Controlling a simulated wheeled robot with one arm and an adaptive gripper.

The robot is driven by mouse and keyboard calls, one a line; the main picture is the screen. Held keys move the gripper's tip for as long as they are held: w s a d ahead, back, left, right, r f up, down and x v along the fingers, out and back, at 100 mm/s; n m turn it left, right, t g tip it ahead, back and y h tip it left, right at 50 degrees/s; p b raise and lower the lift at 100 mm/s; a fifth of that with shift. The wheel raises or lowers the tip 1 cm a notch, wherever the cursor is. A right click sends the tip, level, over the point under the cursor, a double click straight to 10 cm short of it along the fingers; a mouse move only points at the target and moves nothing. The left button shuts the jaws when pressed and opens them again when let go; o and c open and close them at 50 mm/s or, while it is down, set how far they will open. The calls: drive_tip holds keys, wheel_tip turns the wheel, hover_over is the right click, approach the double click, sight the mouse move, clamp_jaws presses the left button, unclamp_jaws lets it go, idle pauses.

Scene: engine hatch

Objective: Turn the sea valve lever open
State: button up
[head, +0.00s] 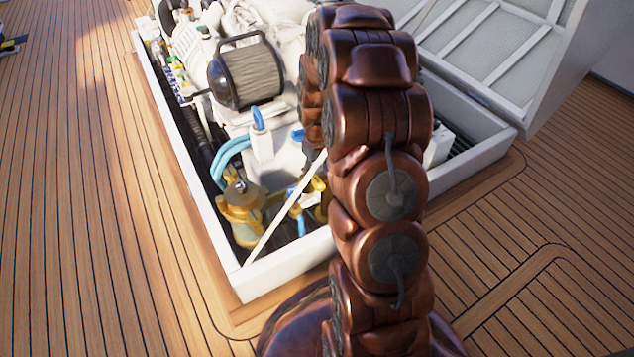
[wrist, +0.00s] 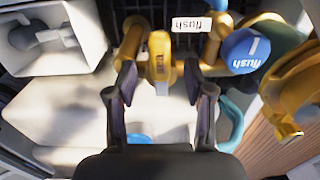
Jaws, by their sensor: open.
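A yellow lever (wrist: 159,58) with small dark lettering, apparently the sea valve lever, shows at the upper middle of the wrist view. Its lettering is too small to read surely. My gripper (wrist: 160,78) is open, with one finger on each side of the lever's near end. The fingers look apart from it, and I cannot tell the depth gap. A brass-coloured pipe lies behind the lever. In the head view my arm hides most of the gripper and the lever.
A blue handle marked "flush" (wrist: 245,50) and a white "flush" label (wrist: 192,24) are close by on the right. A brass fitting (head: 241,207) and light blue hoses (head: 232,152) crowd the hatch. The white hatch rim (head: 290,268) surrounds them. The wooden deck (head: 90,200) is clear at left.

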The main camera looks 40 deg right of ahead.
sight(317, 180)
wheel_tip(317, 180, down, 3)
drive_tip(key=shift+f+b, duration=0.15)
drive_tip(key=shift+b, duration=0.35)
clamp_jaws()
idle(0.3)
